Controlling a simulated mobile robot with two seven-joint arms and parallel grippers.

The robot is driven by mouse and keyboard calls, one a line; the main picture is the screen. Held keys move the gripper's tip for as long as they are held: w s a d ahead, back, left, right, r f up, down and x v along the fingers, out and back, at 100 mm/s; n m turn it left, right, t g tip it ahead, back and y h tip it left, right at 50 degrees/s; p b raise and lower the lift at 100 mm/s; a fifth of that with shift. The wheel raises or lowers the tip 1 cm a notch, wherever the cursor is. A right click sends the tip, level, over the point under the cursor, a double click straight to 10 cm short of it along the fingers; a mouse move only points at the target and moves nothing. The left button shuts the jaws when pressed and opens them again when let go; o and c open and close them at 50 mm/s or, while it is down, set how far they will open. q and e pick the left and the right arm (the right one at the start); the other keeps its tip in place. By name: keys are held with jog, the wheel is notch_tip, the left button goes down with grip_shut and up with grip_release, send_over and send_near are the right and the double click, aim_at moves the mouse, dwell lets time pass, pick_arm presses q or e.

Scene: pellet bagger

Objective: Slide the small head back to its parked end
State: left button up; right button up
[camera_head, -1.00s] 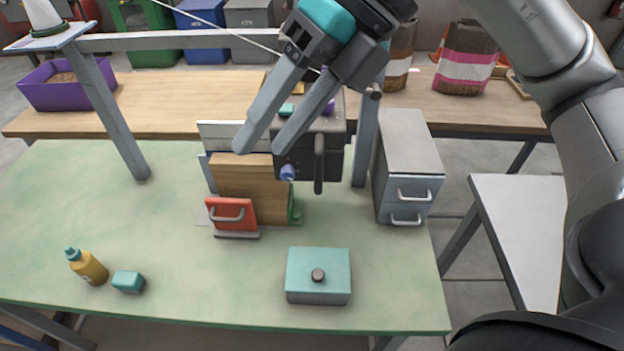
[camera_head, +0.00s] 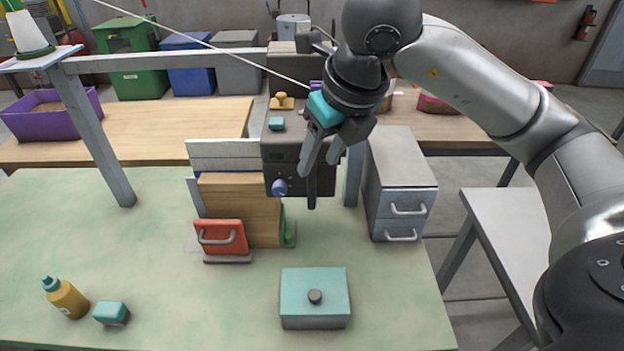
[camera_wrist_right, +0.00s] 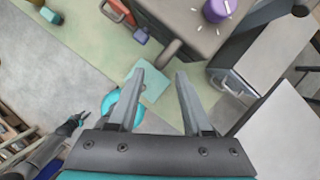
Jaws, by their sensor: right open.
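The small head appears to be the dark box (camera_head: 283,150) behind the wooden board, with a blue knob (camera_head: 280,187) on its front. A black upright handle (camera_head: 312,188) hangs at its front right; it also shows in the right wrist view (camera_wrist_right: 170,53). My right gripper (camera_head: 320,168) is open and empty, its fingers pointing down close to the handle. In the right wrist view the handle lies just beyond the gap between the fingertips (camera_wrist_right: 162,75), not clasped. My left gripper (camera_wrist_right: 72,124) seems to show small at the lower left there; its jaws are unclear.
A grey drawer cabinet (camera_head: 402,180) stands close right of the head. The wooden board (camera_head: 240,210) and red clamp-like part (camera_head: 220,238) stand at its left. A teal box (camera_head: 315,295) sits in front. A thread runs above from the cone (camera_head: 27,32).

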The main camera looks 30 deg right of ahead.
aim_at(315, 170)
jog(key=x, duration=0.6)
jog(key=shift+c, duration=0.3)
grip_shut()
dwell(1.0)
